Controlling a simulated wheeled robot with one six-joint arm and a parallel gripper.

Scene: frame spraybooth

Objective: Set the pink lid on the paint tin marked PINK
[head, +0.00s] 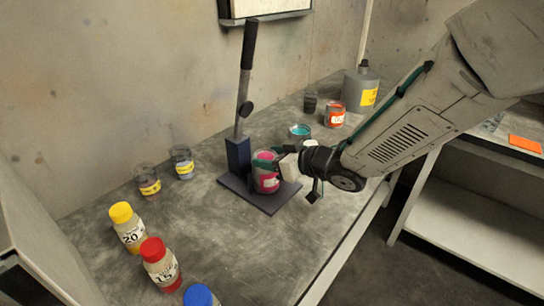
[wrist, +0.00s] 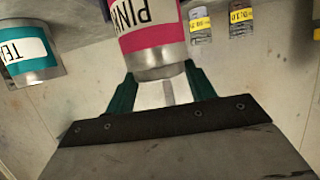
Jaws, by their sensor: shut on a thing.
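The pink tin (head: 267,184) appears to stand upright on the dark base plate of the lever press. Its label reads PINK in the wrist view (wrist: 152,30), where it shows upside down. My gripper (head: 264,163) comes in from the right, its green fingers on either side of the tin near its rim. In the wrist view the fingers (wrist: 160,82) are shut on the tin at its silver band. The tin's top looks pink in the head view; I cannot tell whether that is paint or a lid. I see no separate pink lid.
The press (head: 238,155) rises beside the tin, its long lever upright. A teal tin (head: 300,131), a red-orange tin (head: 335,114) and a grey can (head: 360,88) stand behind. Clear cups (head: 183,163) and capped bottles (head: 128,227) stand left. The bench's front middle is clear.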

